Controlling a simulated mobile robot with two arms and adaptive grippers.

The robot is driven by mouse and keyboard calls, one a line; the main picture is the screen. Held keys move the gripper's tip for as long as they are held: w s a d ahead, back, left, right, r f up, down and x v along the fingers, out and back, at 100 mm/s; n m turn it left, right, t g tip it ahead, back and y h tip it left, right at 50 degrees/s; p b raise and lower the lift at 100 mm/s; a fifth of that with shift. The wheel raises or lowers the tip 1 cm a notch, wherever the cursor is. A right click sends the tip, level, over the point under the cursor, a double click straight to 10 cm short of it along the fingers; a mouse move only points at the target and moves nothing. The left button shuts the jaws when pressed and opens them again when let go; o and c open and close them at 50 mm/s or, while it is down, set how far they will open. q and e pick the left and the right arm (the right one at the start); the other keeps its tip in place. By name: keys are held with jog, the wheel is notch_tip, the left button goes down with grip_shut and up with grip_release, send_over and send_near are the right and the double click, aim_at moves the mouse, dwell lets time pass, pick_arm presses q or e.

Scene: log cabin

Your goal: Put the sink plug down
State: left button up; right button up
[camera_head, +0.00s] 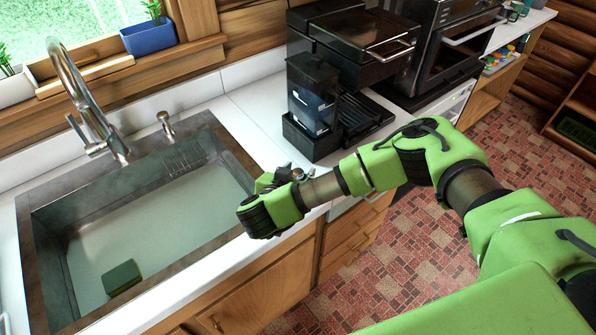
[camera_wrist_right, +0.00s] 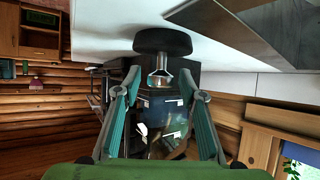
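The sink plug (camera_wrist_right: 162,41) shows in the right wrist view as a black round disc with a metal stem. The stem lies between the fingers of my right gripper (camera_wrist_right: 161,82), with dark gaps on both sides. The fingers stand apart and look open. The disc is against the white counter, which shows at the top of this upside-down view. In the head view my right gripper (camera_head: 281,178) is over the counter strip just right of the sink (camera_head: 150,229); the plug is hard to make out there. My left gripper is not in view.
A green sponge (camera_head: 122,278) lies in the sink. The tap (camera_head: 88,105) and a small metal knob (camera_head: 166,124) stand behind it. A black coffee machine (camera_head: 312,95) is close behind my right gripper. A blue planter (camera_head: 149,37) stands on the windowsill.

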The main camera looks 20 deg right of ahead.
aim_at(296, 173)
jog(key=shift+r, duration=0.1)
jog(key=b+v, duration=0.1)
jog(key=v, duration=0.4)
jog(key=shift+s+a+b, duration=0.2)
jog(key=shift+a+b, duration=0.05)
jog(key=shift+b, duration=0.05)
jog(key=p+v, duration=0.1)
jog(key=v, duration=0.5)
jog(key=shift+r+p, duration=0.3)
jog(key=shift+p, duration=0.05)
jog(key=shift+s, duration=0.15)
